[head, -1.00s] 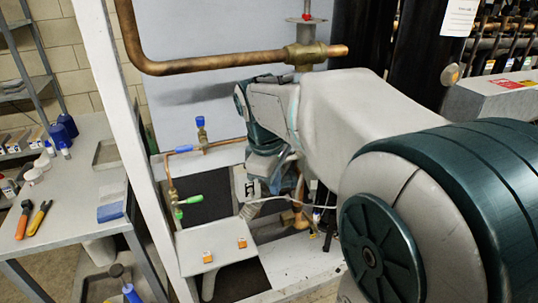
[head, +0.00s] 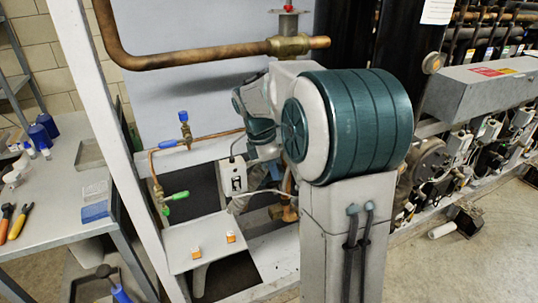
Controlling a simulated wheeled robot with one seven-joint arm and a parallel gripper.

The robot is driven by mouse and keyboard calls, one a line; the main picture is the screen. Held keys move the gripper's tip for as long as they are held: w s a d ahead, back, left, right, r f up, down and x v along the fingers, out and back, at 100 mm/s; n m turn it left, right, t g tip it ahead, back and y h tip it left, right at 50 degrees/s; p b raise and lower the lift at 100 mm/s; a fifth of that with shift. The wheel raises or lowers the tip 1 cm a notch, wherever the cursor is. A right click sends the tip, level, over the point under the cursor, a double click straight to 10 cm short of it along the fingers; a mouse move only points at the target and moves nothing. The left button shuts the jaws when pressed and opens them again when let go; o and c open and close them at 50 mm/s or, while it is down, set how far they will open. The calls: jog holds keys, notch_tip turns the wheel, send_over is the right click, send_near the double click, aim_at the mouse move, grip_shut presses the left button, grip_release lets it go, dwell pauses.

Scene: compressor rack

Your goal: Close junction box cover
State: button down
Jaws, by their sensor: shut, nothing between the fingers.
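A small light-grey box (head: 233,177) with dark openings on its front stands left of my arm in the head view. It looks like the junction box, with a pale cable beside it. I cannot make out its cover or tell how far open it is. My arm's wrist is just right of the box and partly covers the area behind it. My gripper's fingers are hidden behind my arm, so I cannot see whether they touch the box or cover.
A pale flat plate (head: 204,246) with two small orange blocks is in front of the box. Copper piping with a green-handled valve (head: 176,196) is to its left. A white post (head: 97,105) and a workbench (head: 60,225) are farther left.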

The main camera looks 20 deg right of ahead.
jog(key=shift+s+d+f+p, duration=0.1)
jog(key=shift+s+d, duration=0.05)
jog(key=shift+d, duration=0.55)
jog(key=shift+s+d+f+p, duration=0.1)
jog(key=shift+s+d+p, duration=0.05)
jog(key=shift+d, duration=0.5)
jog(key=shift+s+d+f+p, duration=0.1)
jog(key=shift+s+d, duration=0.05)
jog(key=shift+d, duration=0.55)
